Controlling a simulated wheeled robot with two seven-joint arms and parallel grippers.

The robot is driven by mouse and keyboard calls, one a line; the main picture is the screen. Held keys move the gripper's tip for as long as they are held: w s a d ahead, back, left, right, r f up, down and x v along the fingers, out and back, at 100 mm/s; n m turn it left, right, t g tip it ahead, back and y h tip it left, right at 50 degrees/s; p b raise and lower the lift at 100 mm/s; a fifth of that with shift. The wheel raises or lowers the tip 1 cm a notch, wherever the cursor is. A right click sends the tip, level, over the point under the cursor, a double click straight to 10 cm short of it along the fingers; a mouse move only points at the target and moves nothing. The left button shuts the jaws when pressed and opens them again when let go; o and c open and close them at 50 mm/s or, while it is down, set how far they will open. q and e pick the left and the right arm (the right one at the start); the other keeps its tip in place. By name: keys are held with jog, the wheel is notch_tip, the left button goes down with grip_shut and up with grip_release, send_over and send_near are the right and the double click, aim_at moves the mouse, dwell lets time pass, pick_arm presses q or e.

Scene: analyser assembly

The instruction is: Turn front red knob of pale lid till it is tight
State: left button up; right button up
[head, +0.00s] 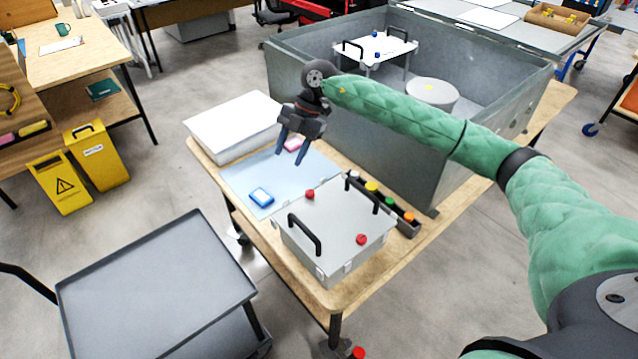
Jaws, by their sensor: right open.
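The pale lid (335,222) sits on a grey box at the near end of the wooden table. It has two black handles and two red knobs. One red knob (361,239) is near its lower right edge, closer to me. The other red knob (310,194) is near its far left edge. My right gripper (289,159) is open and empty, fingers pointing down. It hovers over the pale blue mat, beyond the lid and apart from both knobs. I cannot tell from this view how tight either knob is. My left gripper is out of view.
A blue-and-white block (261,196) and a pink item (294,144) lie on the mat (240,178). A dark rack (405,226) with coloured caps stands right of the lid. A big grey open bin (340,130) fills the table's back; a white box (235,125) is left.

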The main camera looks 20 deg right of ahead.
jog(key=g+h, duration=0.1)
jog(key=h, duration=0.1)
send_near(310, 192)
pick_arm(q)
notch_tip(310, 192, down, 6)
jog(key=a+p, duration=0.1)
jog(key=p, duration=0.1)
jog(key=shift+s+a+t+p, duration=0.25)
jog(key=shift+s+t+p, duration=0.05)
jog(key=shift+p, duration=0.1)
pick_arm(e)
jog(key=shift+x, duration=4.3)
grip_shut()
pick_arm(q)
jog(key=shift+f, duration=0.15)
